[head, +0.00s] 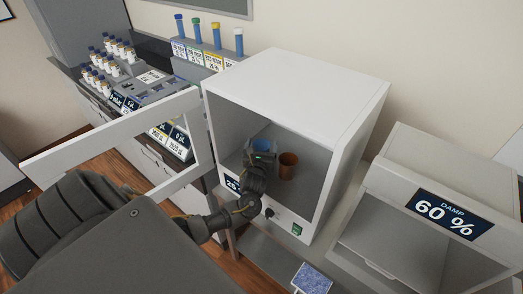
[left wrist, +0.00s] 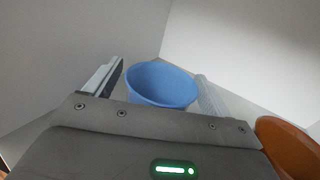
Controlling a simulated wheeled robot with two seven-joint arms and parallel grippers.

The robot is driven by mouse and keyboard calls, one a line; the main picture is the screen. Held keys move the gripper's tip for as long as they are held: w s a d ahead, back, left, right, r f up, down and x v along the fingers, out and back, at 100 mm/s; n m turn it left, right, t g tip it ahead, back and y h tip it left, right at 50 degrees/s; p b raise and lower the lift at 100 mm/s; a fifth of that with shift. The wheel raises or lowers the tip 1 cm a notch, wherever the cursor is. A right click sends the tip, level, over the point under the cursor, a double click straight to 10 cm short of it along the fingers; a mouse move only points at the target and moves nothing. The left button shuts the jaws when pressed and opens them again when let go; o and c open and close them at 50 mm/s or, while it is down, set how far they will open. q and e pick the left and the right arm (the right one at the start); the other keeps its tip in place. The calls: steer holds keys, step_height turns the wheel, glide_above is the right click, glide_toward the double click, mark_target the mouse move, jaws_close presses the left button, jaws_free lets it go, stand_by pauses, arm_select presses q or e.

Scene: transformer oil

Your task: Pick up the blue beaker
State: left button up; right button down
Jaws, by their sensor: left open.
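The blue beaker (left wrist: 161,86) stands upright inside the white box-shaped cabinet (head: 313,91). In the left wrist view it sits between the two open fingers of my left gripper (left wrist: 160,88), with a gap visible on its left side. In the head view the blue beaker (head: 262,146) shows just beyond my left gripper (head: 260,154), which reaches in through the cabinet's open front. The gripper hides the lower part of the beaker. My right gripper is not in view.
An orange-brown beaker (head: 288,165) stands close to the right of the blue one; it also shows in the left wrist view (left wrist: 288,148). The cabinet's open door (head: 110,140) extends to the left. A second cabinet marked DAMP 60 % (head: 440,213) stands at the right.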

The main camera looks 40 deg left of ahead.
arm_select(q)
steer(key=shift+c, duration=0.5)
steer(key=c, duration=0.7)
steer(key=shift+c, duration=1.4)
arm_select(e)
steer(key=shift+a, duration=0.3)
arm_select(q)
steer(key=shift+r, duration=0.15)
